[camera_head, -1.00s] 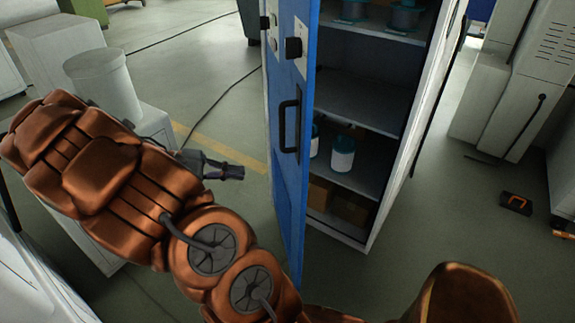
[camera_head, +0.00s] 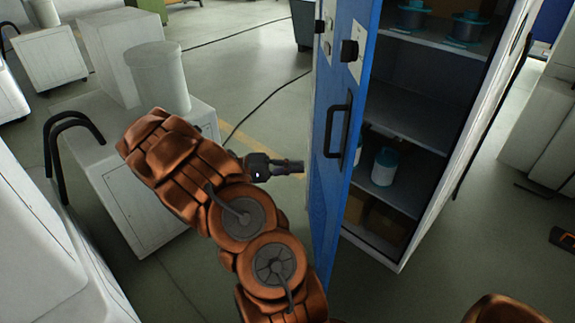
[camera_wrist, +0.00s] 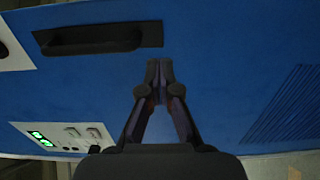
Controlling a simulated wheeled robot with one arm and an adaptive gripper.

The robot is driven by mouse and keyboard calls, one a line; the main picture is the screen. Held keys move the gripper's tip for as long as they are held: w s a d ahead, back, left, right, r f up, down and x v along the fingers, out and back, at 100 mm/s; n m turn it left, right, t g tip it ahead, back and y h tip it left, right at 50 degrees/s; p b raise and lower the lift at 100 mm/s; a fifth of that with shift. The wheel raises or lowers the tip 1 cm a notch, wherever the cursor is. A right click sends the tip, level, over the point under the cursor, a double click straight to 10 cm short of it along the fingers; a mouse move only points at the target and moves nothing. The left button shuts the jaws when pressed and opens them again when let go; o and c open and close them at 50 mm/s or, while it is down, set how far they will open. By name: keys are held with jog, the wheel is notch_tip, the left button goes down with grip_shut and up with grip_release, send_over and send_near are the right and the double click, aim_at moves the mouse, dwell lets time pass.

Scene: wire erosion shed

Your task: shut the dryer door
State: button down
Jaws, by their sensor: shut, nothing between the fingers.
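The dryer door (camera_head: 329,207) is a blue panel with a black handle (camera_head: 337,131). It stands open, swung out from the left side of the cabinet (camera_head: 438,197), whose shelves show. My gripper (camera_head: 300,167) is shut and empty, to the left of the door's outer face, a little below the handle. In the wrist view the fingertips (camera_wrist: 160,64) point at the blue face, with the handle (camera_wrist: 92,40) at upper left. I cannot tell whether the fingertips touch the door.
Inside the cabinet are teal-topped spools (camera_head: 466,27), a white jar (camera_head: 384,167) and brown boxes (camera_head: 388,219). A white bucket (camera_head: 158,78) stands on a white cabinet at left. A black cable (camera_head: 262,100) lies on the floor. Open floor shows behind the door.

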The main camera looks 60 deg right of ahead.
aim_at(340, 166)
jog(key=p+x, duration=0.1)
jog(key=x, duration=0.8)
jog(key=shift+d+p, duration=0.1)
jog(key=shift+p, duration=0.25)
